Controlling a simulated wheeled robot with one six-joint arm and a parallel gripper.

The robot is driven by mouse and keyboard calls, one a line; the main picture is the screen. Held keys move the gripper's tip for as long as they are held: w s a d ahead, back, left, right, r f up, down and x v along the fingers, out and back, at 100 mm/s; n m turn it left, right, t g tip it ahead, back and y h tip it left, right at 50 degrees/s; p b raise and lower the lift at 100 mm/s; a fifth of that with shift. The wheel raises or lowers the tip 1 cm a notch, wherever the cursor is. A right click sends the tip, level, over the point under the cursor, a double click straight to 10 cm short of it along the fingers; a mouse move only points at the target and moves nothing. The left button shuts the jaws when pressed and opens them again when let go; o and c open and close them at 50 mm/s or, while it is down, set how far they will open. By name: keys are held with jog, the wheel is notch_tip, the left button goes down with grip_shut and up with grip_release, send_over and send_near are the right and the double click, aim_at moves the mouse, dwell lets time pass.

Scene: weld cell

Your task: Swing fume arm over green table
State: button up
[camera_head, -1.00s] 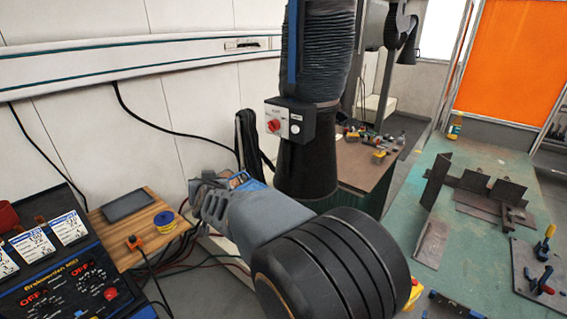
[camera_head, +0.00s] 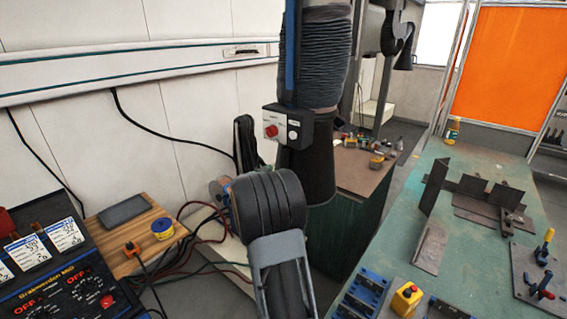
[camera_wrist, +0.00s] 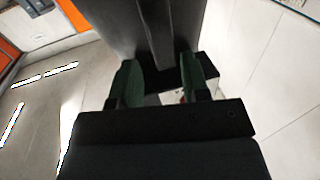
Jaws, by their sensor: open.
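The fume arm (camera_head: 327,60) hangs in the middle of the head view, with a ribbed dark hose and a black hood (camera_head: 308,172) at its lower end. A dark box with a red knob (camera_head: 287,127) and a white button is on its front. The green table (camera_head: 395,240) fills the right side, and the hood hangs left of it. My gripper (camera_wrist: 163,85) shows in the wrist view, its two green-padded fingers apart. A large dark surface lies beyond and between the fingers; I cannot tell whether they touch it. In the head view my arm links hide the gripper.
The green table carries upright steel plates (camera_head: 433,187), clamps (camera_head: 543,270), blue trays (camera_head: 362,294) and a yellow box with a red button (camera_head: 407,299). A brown-topped bench (camera_head: 350,170) stands behind the hood. A welding power unit (camera_head: 65,285) and wooden shelf (camera_head: 135,232) are at left.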

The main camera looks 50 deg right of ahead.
aim_at(283, 165)
jog(key=shift+p+x, duration=0.7)
jog(key=shift+x, duration=2.45)
jog(key=shift+f, duration=0.1)
jog(key=shift+c, duration=0.4)
grip_shut()
